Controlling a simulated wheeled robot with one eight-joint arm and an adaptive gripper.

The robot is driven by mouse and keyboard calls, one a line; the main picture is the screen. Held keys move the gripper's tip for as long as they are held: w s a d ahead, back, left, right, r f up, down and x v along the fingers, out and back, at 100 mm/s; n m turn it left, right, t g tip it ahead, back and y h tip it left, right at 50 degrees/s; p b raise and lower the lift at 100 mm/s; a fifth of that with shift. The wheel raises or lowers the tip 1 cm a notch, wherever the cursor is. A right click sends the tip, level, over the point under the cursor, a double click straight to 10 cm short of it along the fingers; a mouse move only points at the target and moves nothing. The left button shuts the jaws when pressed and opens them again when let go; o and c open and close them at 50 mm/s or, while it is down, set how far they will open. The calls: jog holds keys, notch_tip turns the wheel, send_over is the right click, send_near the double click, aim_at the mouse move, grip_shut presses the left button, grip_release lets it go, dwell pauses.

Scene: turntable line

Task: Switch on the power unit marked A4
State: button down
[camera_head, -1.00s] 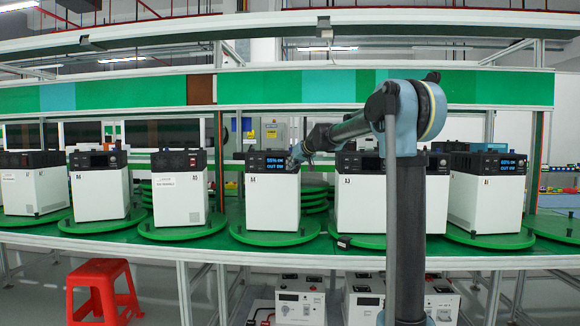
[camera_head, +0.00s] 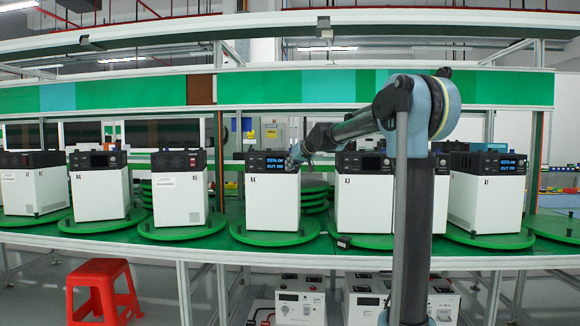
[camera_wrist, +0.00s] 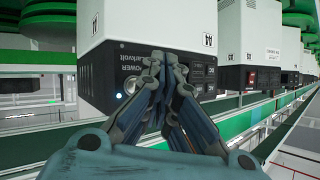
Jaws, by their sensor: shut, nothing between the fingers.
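The power unit marked A4 (camera_head: 272,209) is a white box with a black top panel, standing on a green round turntable (camera_head: 274,238) mid-line. My gripper (camera_head: 290,163) is at the right end of that panel, fingers shut and empty. In the wrist view the picture is upside down; the fingertips (camera_wrist: 163,62) lie before the black panel (camera_wrist: 112,72), beside a round silver button (camera_wrist: 131,84) and a small bluish-white light (camera_wrist: 119,95). Whether the fingertips touch the panel cannot be told.
Similar units stand on both sides: A5 (camera_head: 180,199) to the left, A3 (camera_head: 360,205) to the right, A1 (camera_head: 487,200) at far right with a lit screen. My arm hides part of the units right of A4. A red stool (camera_head: 103,283) stands on the floor.

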jog(key=s, duration=0.3)
jog(key=shift+s, duration=0.1)
dwell(0.6)
jog(key=s+d+f+m+g+h, duration=0.1)
jog(key=s+d+f+g+h, duration=0.1)
jog(key=s+d+f, duration=0.7)
jog(key=s+d+f+m+g+h, duration=0.1)
jog(key=s+d+f+g+h, duration=0.1)
jog(key=s+d+f, duration=0.7)
jog(key=s+d+f+m+g+h, duration=0.2)
jog(key=s+d+f, duration=0.6)
jog(key=s+f, duration=1.2)
jog(key=s+g+h, duration=0.1)
jog(key=s, duration=1.1)
jog(key=shift+s+d+f+g, duration=0.25)
jog(key=shift+d+f+g, duration=0.1)
jog(key=shift+d+g, duration=0.05)
jog(key=shift+w+f, duration=0.2)
jog(key=shift+w, duration=0.3)
